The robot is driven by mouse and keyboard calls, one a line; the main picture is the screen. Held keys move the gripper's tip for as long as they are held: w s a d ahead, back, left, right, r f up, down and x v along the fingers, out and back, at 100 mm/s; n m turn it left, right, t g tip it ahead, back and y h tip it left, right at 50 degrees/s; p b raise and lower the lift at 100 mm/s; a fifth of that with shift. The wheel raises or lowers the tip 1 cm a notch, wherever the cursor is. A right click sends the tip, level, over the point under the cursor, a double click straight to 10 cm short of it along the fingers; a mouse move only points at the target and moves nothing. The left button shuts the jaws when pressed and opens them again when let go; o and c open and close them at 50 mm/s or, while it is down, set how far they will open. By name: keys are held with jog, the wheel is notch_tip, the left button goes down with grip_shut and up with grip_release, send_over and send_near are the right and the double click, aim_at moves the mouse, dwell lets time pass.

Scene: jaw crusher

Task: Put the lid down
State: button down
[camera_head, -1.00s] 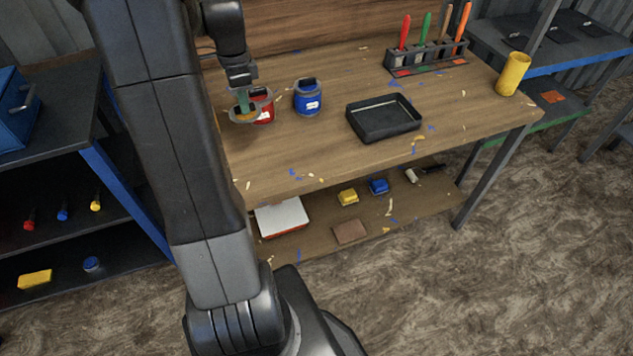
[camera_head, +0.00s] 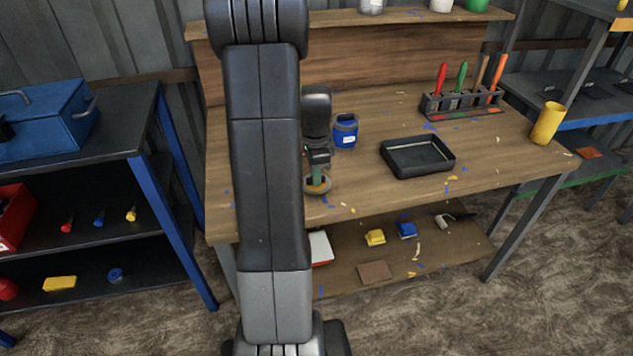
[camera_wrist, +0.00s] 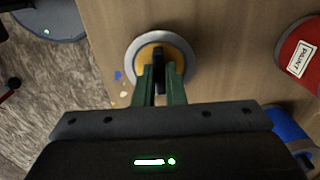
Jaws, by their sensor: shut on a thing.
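The lid (camera_head: 318,188) is a round disc with a grey rim and a yellow-orange middle. It hangs under my gripper (camera_head: 319,168) near the front edge of the workbench (camera_head: 270,210). In the wrist view, the green fingers of my gripper (camera_wrist: 160,80) are shut on the dark grip at the middle of the lid (camera_wrist: 184,57). I cannot tell whether the lid touches the bench top. The red paint can (camera_wrist: 302,60) shows at the right of the wrist view, apart from the lid; my arm hides it in the head view.
A blue can (camera_head: 345,134) stands behind and right of the lid. A black tray (camera_head: 418,158) lies further right, with a tool rack (camera_head: 462,104) and a yellow cylinder (camera_head: 547,123) beyond. Bench top between lid and tray is mostly clear, with small scraps.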

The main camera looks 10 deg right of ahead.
jog(key=shift+f, duration=1.3)
jog(key=shift+f, duration=0.2)
jog(key=c, duration=1.5)
grip_release()
notch_tip(320, 180, up, 12)
jog(key=shift+r+p, duration=0.2)
jog(key=shift+p, duration=0.1)
